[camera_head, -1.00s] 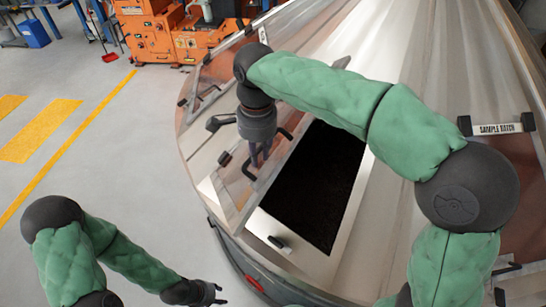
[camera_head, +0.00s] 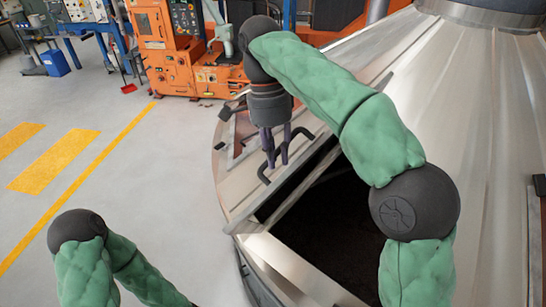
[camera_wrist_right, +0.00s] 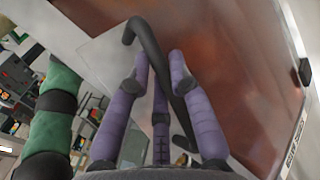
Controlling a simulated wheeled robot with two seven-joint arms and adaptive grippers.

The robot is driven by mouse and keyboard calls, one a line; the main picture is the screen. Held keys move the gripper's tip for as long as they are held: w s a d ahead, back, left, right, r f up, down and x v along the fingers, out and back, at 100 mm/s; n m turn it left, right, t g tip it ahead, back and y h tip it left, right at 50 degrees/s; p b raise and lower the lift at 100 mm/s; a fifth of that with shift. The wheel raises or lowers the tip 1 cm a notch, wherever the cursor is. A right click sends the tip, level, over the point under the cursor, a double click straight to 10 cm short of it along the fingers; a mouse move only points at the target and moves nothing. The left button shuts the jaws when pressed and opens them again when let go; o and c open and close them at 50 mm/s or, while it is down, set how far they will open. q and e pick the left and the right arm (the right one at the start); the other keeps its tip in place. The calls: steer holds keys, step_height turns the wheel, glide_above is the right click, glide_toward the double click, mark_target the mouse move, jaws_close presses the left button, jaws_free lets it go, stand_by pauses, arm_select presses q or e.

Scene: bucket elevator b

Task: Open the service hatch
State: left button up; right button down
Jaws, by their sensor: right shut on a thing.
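The service hatch lid (camera_head: 243,188) is a metal-framed panel on the cone-shaped metal housing, at the left of a dark rectangular opening (camera_head: 335,225) in the head view. My right gripper (camera_head: 275,162) is at the lid's black bar handle. In the right wrist view the purple fingers (camera_wrist_right: 160,75) are shut around the handle (camera_wrist_right: 148,42), with the bar passing between them. The lid also shows there as a frame with a reddish see-through pane (camera_wrist_right: 235,75). A small label on its edge is too blurred to read surely. My left gripper is outside the frames.
The sloped metal housing (camera_head: 470,120) fills the right side. An orange machine (camera_head: 170,50) stands behind at the left. The grey floor (camera_head: 130,185) left of the housing is clear, with yellow markings. A blue bin (camera_head: 55,62) is farther back.

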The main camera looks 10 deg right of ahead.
steer(key=shift+w+a+f, duration=0.15)
steer(key=c, duration=1.3)
jaws_free()
steer(key=shift+o, duration=1)
